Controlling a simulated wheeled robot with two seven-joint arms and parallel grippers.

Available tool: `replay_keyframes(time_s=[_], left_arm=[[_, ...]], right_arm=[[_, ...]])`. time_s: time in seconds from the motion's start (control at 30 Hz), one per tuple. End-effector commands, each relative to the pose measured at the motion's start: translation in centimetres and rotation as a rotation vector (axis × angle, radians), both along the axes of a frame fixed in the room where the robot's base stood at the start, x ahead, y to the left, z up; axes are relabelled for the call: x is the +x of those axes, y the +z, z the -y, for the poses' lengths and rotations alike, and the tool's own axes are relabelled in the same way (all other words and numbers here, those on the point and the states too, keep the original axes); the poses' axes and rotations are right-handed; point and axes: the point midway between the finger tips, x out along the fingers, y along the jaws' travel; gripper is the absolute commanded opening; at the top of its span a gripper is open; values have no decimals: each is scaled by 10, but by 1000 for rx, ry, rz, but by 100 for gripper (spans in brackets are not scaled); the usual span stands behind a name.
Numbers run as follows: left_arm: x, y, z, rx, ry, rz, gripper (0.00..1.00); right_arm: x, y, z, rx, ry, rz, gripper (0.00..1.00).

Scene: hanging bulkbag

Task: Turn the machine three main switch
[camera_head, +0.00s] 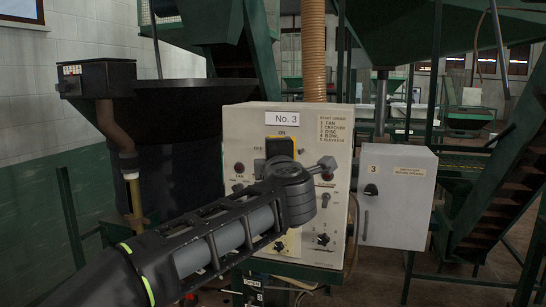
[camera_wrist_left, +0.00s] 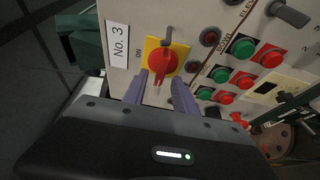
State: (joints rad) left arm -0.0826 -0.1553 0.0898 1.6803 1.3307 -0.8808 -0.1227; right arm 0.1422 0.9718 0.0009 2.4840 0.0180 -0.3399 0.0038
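The machine three main switch is a red rotary knob (camera_wrist_left: 162,60) on a yellow plate, seen face-on in the left wrist view beside the "No. 3" label (camera_wrist_left: 119,45). In the head view its yellow plate (camera_head: 299,143) shows below "ON", but my left wrist and dark parts in front hide much of it. My left gripper (camera_wrist_left: 159,80) has its two purple-grey fingers apart, one on each side of the knob's lower end. Gaps seem to show between knob and fingers; I cannot tell whether they touch. My right gripper is in neither view.
The beige control panel (camera_head: 244,125) has red and green buttons (camera_wrist_left: 243,46) and small switches close to the left gripper. A grey box (camera_head: 405,215) marked 3 hangs to the right. A corrugated duct (camera_head: 314,50) rises behind. Green stairs (camera_head: 500,190) stand at the right.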

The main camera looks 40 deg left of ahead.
Motion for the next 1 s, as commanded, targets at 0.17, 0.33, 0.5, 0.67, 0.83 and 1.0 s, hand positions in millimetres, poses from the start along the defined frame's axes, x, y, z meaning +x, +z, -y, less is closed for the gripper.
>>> replay_keyframes(time_s=[0.17, 0.33, 0.5, 0.67, 0.83, 1.0], left_arm=[[-20, -2, 19, 1, -4, 4, 34], [-41, -2, 37, 0, -3, 3, 34], [-51, -1, 46, -1, -1, 1, 34], [-52, 0, 46, 0, 0, 0, 34], [-52, 0, 46, 0, 0, 0, 34], [-52, 0, 46, 0, 0, 0, 34]], right_arm=[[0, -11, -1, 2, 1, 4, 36], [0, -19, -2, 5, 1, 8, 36], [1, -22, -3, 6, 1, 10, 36], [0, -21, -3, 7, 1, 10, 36], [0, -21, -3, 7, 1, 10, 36], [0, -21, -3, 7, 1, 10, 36]])
